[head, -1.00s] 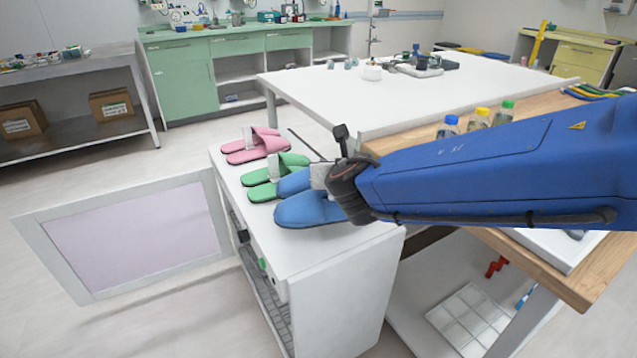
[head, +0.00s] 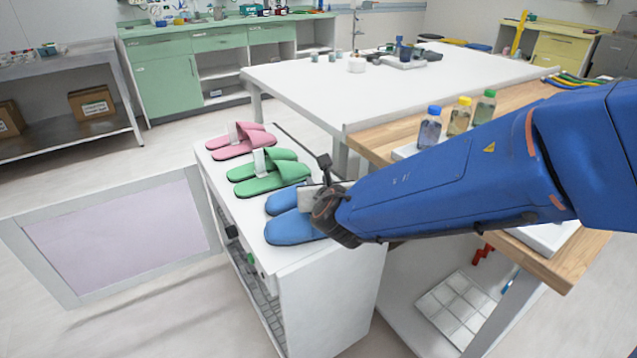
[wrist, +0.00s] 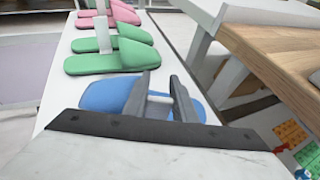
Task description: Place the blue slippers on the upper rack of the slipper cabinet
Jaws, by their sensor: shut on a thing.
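The blue slippers (head: 291,229) sit side by side on the near end of the white slipper cabinet's top (head: 232,202). My gripper (head: 325,200) is over them from the right and hides part of them. In the wrist view my gripper (wrist: 160,103) is shut on the blue slippers (wrist: 105,93), its two fingers around the white piece between them. The cabinet's door (head: 118,237) stands open to the left. Rack wires (head: 268,310) show in the open front; the rack levels are mostly hidden.
Green slippers (head: 270,180) and pink slippers (head: 240,144) stand behind on the same top, each with a white upright piece. A wooden-topped table (head: 395,142) with several bottles (head: 458,118) is close on the right. Floor in front of the cabinet is free.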

